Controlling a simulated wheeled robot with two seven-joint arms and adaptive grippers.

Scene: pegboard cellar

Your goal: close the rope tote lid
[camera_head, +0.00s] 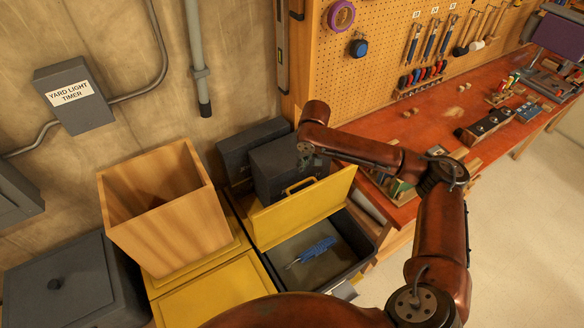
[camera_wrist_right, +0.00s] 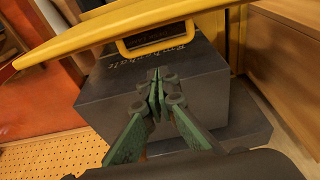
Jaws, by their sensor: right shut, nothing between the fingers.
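The tote (camera_head: 357,235) is a dark grey bin with a blue item (camera_head: 313,252) lying inside. Its yellow lid (camera_head: 325,196) stands open, tilted up at the bin's back edge, with a yellow handle (camera_head: 300,185). The lid (camera_wrist_right: 120,28) and handle (camera_wrist_right: 155,40) also show in the right wrist view. My right gripper (camera_head: 305,152) is above and behind the raised lid, over a dark box. In the wrist view its green fingers (camera_wrist_right: 156,92) are together and empty, apart from the handle in the picture. My left gripper is not in view.
Dark boxes (camera_head: 282,165) stand behind the lid. A wooden bin (camera_head: 168,215) sits on yellow-lidded totes (camera_head: 217,300) to the left. A grey lidded bin (camera_head: 62,283) is at far left. The red workbench (camera_head: 400,135) holds tools at right, with open floor (camera_head: 510,240) before it.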

